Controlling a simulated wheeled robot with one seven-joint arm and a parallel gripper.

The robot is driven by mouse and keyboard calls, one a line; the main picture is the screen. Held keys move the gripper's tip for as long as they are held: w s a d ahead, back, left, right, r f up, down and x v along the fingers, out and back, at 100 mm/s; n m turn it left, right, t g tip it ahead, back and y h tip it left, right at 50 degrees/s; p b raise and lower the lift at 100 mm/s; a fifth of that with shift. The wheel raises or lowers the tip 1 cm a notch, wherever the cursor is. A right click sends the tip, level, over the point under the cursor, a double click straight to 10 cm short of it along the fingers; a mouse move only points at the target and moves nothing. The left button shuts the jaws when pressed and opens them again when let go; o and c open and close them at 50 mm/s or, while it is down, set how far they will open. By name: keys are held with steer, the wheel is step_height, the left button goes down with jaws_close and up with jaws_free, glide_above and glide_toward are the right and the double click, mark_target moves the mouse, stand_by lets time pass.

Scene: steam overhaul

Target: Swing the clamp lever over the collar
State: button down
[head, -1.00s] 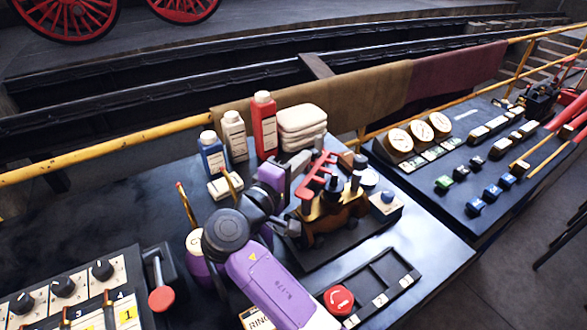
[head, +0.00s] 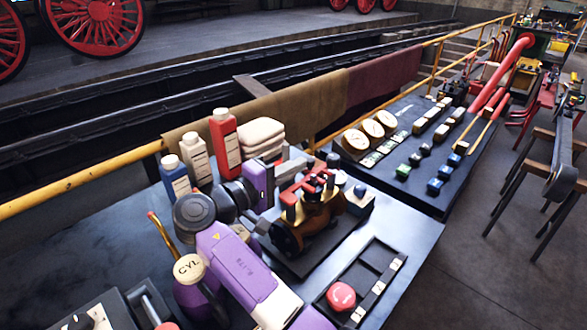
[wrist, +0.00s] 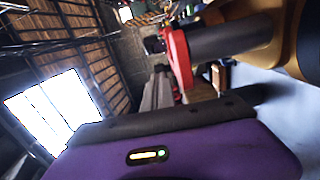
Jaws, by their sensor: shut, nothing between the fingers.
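The red clamp lever (head: 313,184) lies across the top of a small brass-coloured engine assembly (head: 318,212). It also shows in the wrist view (wrist: 177,62), next to a dark cylinder (wrist: 228,40). The collar cannot be made out clearly from the other parts at the top of the assembly. My gripper (head: 292,167) is at the back left of the assembly, close to the lever. Its grey fingers (wrist: 157,98) are shut and hold nothing. In the wrist view their tips lie close to the lever; I cannot tell whether they touch it.
Blue, white and red bottles (head: 224,140) and folded cloths (head: 262,135) stand behind my arm. A tray with a red button (head: 341,296) lies in front of the assembly. A yellow rail (head: 90,180) runs along the back. A gauge panel (head: 355,140) stands to the right.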

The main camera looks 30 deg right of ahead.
stand_by(0.4)
steer(key=s+a+b, duration=0.1)
steer(key=a, duration=0.6)
steer(key=shift+a, duration=0.35)
steer(key=shift+s+r, duration=0.1)
